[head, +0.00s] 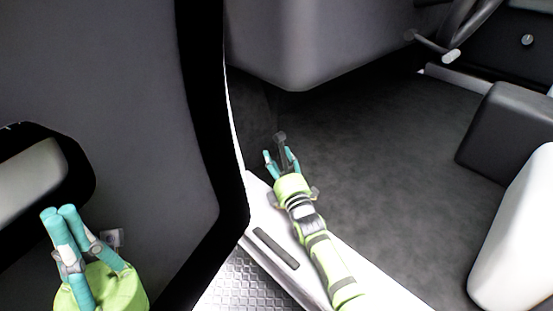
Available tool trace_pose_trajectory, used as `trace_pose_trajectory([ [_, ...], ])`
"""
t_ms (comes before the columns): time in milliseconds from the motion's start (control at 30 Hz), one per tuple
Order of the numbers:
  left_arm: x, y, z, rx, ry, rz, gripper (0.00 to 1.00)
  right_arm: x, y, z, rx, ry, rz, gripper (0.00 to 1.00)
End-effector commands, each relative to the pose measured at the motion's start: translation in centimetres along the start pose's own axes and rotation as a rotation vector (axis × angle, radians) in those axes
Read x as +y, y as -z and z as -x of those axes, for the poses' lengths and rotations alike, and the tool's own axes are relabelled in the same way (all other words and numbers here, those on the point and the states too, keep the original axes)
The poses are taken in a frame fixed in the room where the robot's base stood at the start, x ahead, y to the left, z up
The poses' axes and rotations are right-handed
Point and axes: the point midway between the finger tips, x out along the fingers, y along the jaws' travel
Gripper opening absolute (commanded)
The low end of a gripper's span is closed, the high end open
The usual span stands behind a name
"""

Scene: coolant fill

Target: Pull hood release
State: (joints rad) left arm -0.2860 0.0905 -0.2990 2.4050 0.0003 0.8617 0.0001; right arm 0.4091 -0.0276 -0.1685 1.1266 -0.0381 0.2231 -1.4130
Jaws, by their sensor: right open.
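A small grey lever (281,137), which looks like the hood release, stands in the dark footwell below the left end of the dashboard. My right gripper (280,154) reaches in over the door sill. Its two teal fingers are spread apart, one on each side of the lever in the picture. The lever's knob shows just beyond the fingertips. I cannot tell whether the fingers touch it. My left gripper (60,212) is at the lower left in front of the open door, with its fingertips together and nothing seen between them.
The open car door (130,100) fills the left side. The grey dashboard underside (310,50) hangs above the footwell. The white door sill (268,215) runs below my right arm. The dark floor (380,150) is clear. A seat (520,230) stands at the right.

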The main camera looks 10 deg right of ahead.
Motion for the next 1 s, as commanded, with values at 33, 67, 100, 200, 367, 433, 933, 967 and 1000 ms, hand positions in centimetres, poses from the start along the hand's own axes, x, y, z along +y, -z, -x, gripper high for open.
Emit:
trace_pose_trajectory([
  [33, 0.0, 0.0, 0.0, 0.001, -0.001, 0.000, 0.00, -0.2, 0.0, 0.8, 0.000, 0.004, -0.001, 0.55],
  [67, 0.0, 0.0, 0.0, 0.001, -0.001, 0.000, 0.00, -0.2, 0.0, 1.2, 0.000, 0.004, -0.001, 0.55],
  [100, 0.0, 0.0, 0.0, 0.001, -0.002, 0.001, 0.00, -0.2, 0.1, 1.8, 0.000, 0.004, 0.000, 0.55],
  [200, 0.0, 0.1, 0.0, 0.002, -0.003, 0.001, 0.00, -0.3, 0.0, 3.5, 0.000, 0.006, 0.001, 0.55],
  [367, 0.1, 0.1, 0.0, 0.002, -0.003, 0.001, 0.00, -0.3, -0.1, 5.6, 0.000, 0.006, 0.002, 0.55],
  [433, 0.1, 0.1, 0.0, 0.002, -0.003, 0.001, 0.00, -0.3, -0.1, 6.2, 0.000, 0.006, 0.002, 0.55],
  [933, 0.1, 0.1, -0.3, 0.002, -0.004, 0.001, 0.00, -0.2, -0.1, 7.1, -0.001, 0.007, 0.001, 0.55],
  [967, 0.1, 0.1, -0.5, 0.002, -0.004, 0.001, 0.00, -0.1, -0.1, 7.3, -0.001, 0.008, 0.001, 0.55],
  [1000, 0.1, 0.2, -0.6, 0.002, -0.004, 0.001, 0.00, -0.1, -0.1, 7.6, -0.001, 0.008, 0.000, 0.55],
])
